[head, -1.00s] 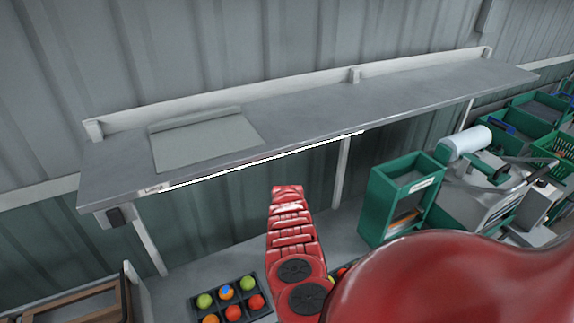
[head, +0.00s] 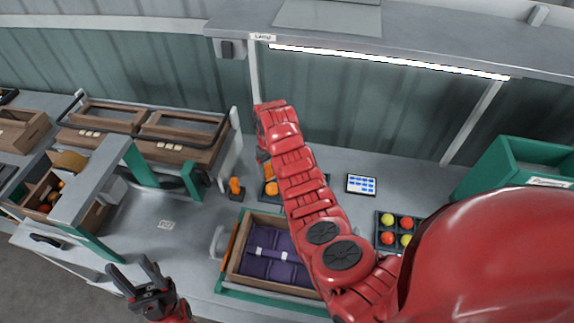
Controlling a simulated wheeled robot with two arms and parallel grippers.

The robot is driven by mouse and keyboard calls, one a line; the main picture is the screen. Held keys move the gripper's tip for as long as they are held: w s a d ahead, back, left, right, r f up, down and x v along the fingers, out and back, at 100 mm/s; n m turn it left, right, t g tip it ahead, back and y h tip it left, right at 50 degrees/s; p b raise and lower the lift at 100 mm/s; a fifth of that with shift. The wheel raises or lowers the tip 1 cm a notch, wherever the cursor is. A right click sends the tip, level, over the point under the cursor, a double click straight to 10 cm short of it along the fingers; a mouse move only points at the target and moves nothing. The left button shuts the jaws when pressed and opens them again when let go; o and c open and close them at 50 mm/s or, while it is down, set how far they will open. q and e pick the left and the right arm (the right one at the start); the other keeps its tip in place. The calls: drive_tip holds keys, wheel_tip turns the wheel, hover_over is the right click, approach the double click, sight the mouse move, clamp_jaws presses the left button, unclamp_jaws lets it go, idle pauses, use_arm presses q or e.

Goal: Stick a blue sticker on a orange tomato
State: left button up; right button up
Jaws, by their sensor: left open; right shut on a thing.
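My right arm crosses the middle of the head view. Its small gripper (head: 263,156) points down over the bench, shut, mostly hidden by its own wrist; what it holds is not clear. Just below it, an orange tomato (head: 271,188) shows in a dark holder, partly covered by my arm. A white sheet with blue stickers (head: 361,185) lies flat to the right. A black tray (head: 377,247) of yellow and red tomatoes (head: 388,238) stands further right, partly behind my arm. My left gripper (head: 136,274) is open and empty at the lower left.
A wooden crate with purple lining (head: 265,255) stands at the bench front. A small orange object (head: 237,187) stands left of the holder. Green frames and wooden boxes (head: 182,150) fill the left; a lit shelf (head: 430,35) overhangs the back. Bare bench lies at centre left.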

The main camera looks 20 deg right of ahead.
sight(273, 186)
drive_tip(key=shift+w+a+f+b, duration=0.1)
drive_tip(key=shift+f+b, duration=0.65)
drive_tip(key=shift+f, duration=0.8)
drive_tip(key=shift+w+f+b, duration=0.1)
drive_tip(key=shift+f+b, duration=0.6)
drive_tip(key=shift+f, duration=0.8)
drive_tip(key=shift+s, duration=0.1)
drive_tip(key=shift+f+b, duration=0.5)
drive_tip(key=shift+b, duration=0.05)
drive_tip(key=shift+r+p, duration=0.75)
drive_tip(key=shift+r, duration=0.5)
wheel_tip(273, 186, up, 2)
drive_tip(key=shift+r+p, duration=0.15)
drive_tip(key=shift+p, duration=0.25)
drive_tip(key=shift+r+p, duration=0.3)
drive_tip(key=shift+r, duration=0.85)
